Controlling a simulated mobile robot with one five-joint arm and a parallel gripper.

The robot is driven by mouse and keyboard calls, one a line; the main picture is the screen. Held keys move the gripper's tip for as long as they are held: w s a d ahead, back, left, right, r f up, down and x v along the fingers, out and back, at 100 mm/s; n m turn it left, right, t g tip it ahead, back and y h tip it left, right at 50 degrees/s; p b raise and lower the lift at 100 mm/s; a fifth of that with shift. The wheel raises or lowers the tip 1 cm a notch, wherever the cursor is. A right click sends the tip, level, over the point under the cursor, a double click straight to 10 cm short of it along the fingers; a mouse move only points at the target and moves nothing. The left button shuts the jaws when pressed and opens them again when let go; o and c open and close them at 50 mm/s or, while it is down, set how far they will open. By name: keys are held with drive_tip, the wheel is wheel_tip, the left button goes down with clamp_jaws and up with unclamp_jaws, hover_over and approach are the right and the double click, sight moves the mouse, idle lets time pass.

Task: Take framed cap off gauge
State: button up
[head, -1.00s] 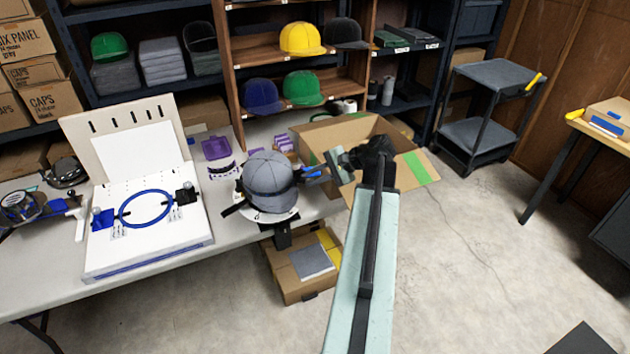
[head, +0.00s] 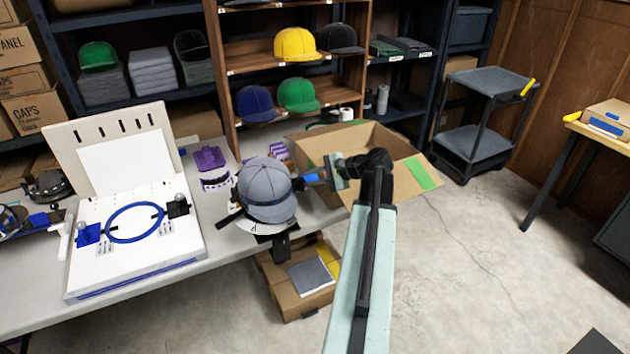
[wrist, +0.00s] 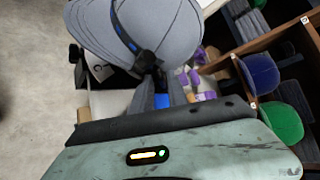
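The framed cap (head: 267,185) is grey with a dark band frame around it. It sits over the white gauge (head: 268,229) near the table's front edge, bill toward the front. The cap hides most of the gauge. My gripper (head: 308,182) reaches in from the right at the band's side. Its blue-and-black fingers look closed together on a dark part of the frame. In the wrist view the cap (wrist: 170,28) fills the top, and the fingers (wrist: 155,76) meet the dark band piece. The exact contact is small and partly hidden.
A white board with a blue hoop (head: 108,225) stands left on the table (head: 225,250). A purple cap part (head: 209,157) lies behind. An open cardboard box (head: 405,170) is at the right, beneath and behind my arm. Shelves with caps stand at the back. Floor is free at right.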

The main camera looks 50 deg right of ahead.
clamp_jaws()
idle(1.5)
